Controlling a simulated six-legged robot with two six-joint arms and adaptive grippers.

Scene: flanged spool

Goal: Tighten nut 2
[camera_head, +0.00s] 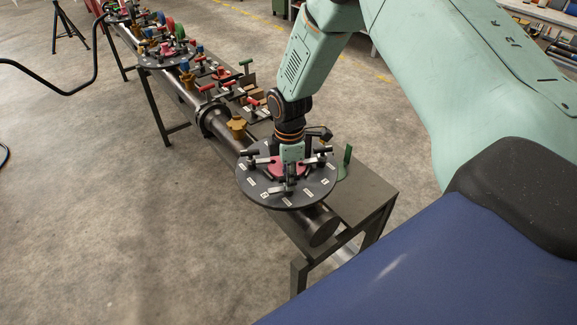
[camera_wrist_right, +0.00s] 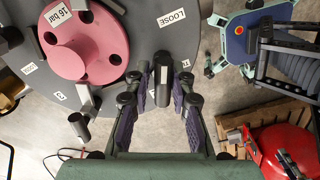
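A dark round flange disc (camera_head: 262,192) with white labels and a pink hub (camera_head: 280,163) sits at the near end of the pipe. In the right wrist view the disc (camera_wrist_right: 125,55) fills the upper left, with the pink hub (camera_wrist_right: 85,45) marked "16 bar" and a "LOOSE" label. My right gripper's two fingers (camera_wrist_right: 162,95) are apart, with a dark cylindrical handle (camera_wrist_right: 163,78) between their tips; gaps seem to show beside it. I cannot read which nut it belongs to. My left gripper is not in view.
The pipe (camera_head: 225,125) runs along a dark bench (camera_head: 355,195) to the back left, with coloured valves and a second disc (camera_head: 165,55). Other T-shaped handles stand around the near disc. In the wrist view, a red object (camera_wrist_right: 285,150) and a wooden pallet (camera_wrist_right: 270,110) lie below.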

